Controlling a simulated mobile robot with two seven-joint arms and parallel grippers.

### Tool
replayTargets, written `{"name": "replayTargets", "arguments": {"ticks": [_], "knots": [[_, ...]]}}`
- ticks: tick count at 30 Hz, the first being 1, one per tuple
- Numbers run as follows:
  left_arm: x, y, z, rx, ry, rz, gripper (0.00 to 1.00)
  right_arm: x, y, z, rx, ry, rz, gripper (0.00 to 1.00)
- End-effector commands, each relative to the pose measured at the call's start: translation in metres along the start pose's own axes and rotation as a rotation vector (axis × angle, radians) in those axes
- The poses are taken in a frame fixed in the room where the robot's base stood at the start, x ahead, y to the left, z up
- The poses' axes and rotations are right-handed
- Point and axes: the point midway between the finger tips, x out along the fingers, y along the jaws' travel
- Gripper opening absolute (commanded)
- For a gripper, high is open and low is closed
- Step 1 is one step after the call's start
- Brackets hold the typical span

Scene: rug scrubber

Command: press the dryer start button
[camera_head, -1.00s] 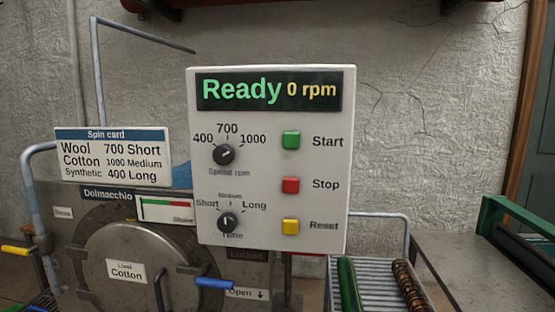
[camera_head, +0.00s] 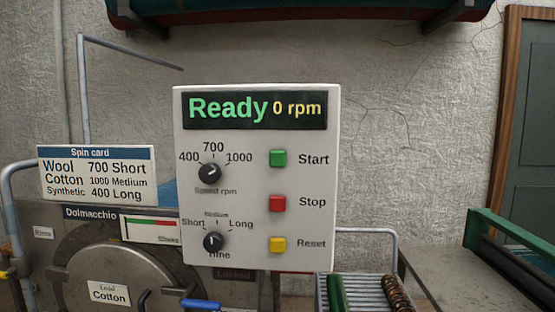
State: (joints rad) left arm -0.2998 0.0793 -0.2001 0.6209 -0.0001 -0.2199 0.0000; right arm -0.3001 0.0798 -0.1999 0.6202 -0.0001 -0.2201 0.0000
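The green Start button (camera_head: 278,158) is on the right side of a white control panel (camera_head: 256,180). A red Stop button (camera_head: 277,203) and a yellow Reset button (camera_head: 277,244) sit below it. The display (camera_head: 257,109) reads "Ready 0 rpm". The speed knob (camera_head: 210,174) and the time knob (camera_head: 213,242) are on the panel's left side; I cannot tell their exact settings. Behind the panel is the dryer (camera_head: 110,265), with a load label (camera_head: 109,293) reading "Cotton". Neither of my grippers is in view.
A spin card (camera_head: 97,175) stands left of the panel and lists Cotton as 1000, Medium. A rack (camera_head: 370,300) with a green roll (camera_head: 336,293) and a brown roll (camera_head: 397,294) is at the lower right. A green frame (camera_head: 505,243) stands farther right.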

Motion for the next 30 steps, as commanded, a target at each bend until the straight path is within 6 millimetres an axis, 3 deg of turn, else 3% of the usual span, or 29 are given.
{"name": "replayTargets", "arguments": {"ticks": [2, 13, 30], "knots": [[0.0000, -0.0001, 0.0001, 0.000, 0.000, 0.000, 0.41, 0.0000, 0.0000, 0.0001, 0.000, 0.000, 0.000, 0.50], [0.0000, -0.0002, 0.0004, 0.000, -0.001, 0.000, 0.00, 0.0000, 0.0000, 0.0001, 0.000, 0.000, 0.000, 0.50], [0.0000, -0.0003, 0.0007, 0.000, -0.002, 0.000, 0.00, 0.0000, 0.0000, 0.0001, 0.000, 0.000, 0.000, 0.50]]}}
